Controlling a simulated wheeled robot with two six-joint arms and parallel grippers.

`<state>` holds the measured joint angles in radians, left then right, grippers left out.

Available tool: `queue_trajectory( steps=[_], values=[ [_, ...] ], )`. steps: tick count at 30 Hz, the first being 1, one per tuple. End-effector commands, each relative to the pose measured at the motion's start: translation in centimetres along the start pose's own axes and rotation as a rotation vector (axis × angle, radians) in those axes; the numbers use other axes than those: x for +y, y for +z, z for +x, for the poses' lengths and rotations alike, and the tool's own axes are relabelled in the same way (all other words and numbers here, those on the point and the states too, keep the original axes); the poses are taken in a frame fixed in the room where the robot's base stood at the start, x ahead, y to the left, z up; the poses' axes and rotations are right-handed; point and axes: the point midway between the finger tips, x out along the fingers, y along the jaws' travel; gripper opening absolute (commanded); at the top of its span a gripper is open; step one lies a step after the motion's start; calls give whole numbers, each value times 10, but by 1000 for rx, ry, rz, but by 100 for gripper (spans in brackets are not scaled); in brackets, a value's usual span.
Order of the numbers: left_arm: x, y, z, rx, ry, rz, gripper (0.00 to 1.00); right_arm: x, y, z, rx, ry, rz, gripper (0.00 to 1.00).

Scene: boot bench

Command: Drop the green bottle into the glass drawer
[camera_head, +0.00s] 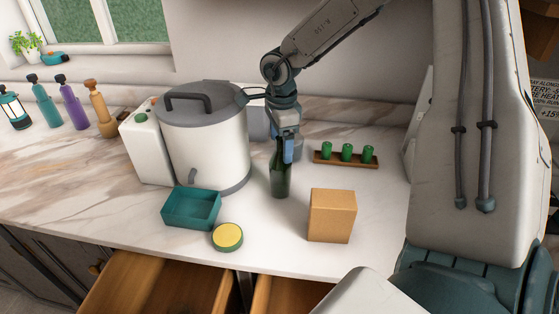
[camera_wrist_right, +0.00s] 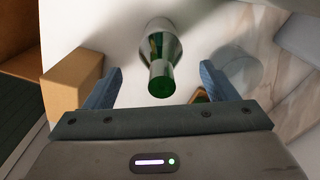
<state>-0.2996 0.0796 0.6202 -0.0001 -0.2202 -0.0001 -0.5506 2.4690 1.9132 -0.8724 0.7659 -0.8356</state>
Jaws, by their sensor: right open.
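The green bottle (camera_head: 280,175) stands upright on the marble counter, in front of and right of the big white pot. My right gripper (camera_head: 285,148) is above it, with its fingers down around the bottle's neck level. In the right wrist view the bottle (camera_wrist_right: 160,62) lies between the two spread fingers (camera_wrist_right: 160,85), with a gap on each side. Two open wooden drawers (camera_head: 160,285) show below the counter edge; I cannot tell which is the glass drawer. My left gripper is not in view.
A cardboard-coloured box (camera_head: 332,215) stands right of the bottle. A teal tray (camera_head: 191,222) and a yellow-topped round tin (camera_head: 228,237) are at the front. A pot (camera_head: 205,135) is close on the left. A wooden rack (camera_head: 325,160) with green cylinders is behind right.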

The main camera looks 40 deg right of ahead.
Motion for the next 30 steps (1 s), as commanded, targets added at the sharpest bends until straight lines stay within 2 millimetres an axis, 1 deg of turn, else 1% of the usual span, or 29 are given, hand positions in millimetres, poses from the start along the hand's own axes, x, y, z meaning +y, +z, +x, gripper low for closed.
queue_trajectory(
  steps=[1,3,10,13,20,23,24,26,30],
  values=[
    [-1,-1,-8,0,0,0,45,0,0,3,3,4,-2,79],
    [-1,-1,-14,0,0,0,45,0,2,11,4,4,-2,79],
    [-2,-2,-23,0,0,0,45,-1,3,36,2,3,0,79],
    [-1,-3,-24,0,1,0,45,-2,3,41,0,1,-1,79],
    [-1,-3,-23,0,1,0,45,-2,3,42,0,0,0,79],
    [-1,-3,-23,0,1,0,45,-2,3,42,0,0,0,61],
    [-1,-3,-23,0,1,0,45,-2,3,42,0,0,0,53],
    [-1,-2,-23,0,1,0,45,-2,3,42,0,0,0,42],
    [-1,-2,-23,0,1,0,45,-2,3,42,0,1,0,14]
  ],
)
